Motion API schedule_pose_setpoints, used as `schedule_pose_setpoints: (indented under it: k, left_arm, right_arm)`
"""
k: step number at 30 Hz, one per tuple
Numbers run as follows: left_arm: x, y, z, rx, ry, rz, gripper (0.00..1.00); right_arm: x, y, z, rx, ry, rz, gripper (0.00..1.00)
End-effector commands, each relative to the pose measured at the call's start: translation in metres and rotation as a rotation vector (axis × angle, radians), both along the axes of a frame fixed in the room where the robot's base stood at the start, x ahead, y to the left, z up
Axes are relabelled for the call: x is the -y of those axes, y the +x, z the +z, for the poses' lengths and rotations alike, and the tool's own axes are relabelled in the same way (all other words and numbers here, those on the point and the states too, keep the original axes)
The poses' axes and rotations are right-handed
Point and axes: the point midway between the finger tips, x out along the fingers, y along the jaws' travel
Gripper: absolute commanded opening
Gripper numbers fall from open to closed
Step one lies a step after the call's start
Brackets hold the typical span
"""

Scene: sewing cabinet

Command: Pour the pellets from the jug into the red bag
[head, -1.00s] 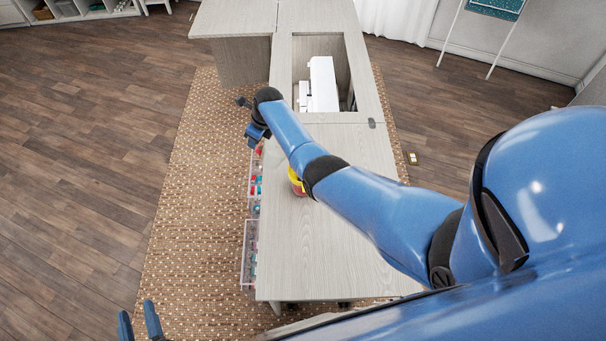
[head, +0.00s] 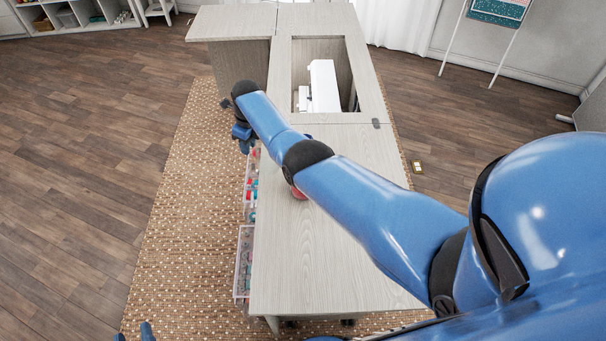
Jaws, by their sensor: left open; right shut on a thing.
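A small red thing (head: 298,193), possibly the red bag, shows on the cabinet top. My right arm hides most of it. My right gripper (head: 243,143) is at the far end of that arm, past the cabinet's left edge, above the drawers. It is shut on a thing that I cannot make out. I cannot identify the jug or any pellets in view. My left gripper (head: 133,333) is open at the bottom left edge, with only its fingertips showing, apart from the cabinet.
The cabinet top (head: 320,270) is clear toward the front. Clear drawers (head: 244,262) with coloured contents jut out from its left side. A white sewing machine (head: 323,86) sits in the cabinet's recess. A woven rug (head: 180,220) lies beneath.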

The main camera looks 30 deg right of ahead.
Motion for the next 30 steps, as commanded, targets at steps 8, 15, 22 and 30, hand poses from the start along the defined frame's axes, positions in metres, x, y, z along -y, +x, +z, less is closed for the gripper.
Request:
schedule_pose_setpoints:
  k: [8,15,22,30]
  left_arm:
    - [0.0,0.0,-0.038,0.0,0.0,0.0,0.43]
    - [0.0,0.0,-0.064,0.0,0.0,0.0,0.43]
    - [0.0,0.0,-0.083,0.0,0.0,0.0,0.43]
    - [0.0,0.0,-0.094,0.0,0.0,0.0,0.43]
  right_arm:
    - [-0.002,0.003,-0.011,-0.043,-0.034,0.0,0.0]
    - [-0.004,0.006,-0.014,-0.07,-0.056,0.001,0.0]
    - [-0.005,0.007,-0.016,-0.092,-0.072,0.001,0.0]
    - [-0.005,0.007,-0.015,-0.108,-0.085,0.0,0.0]
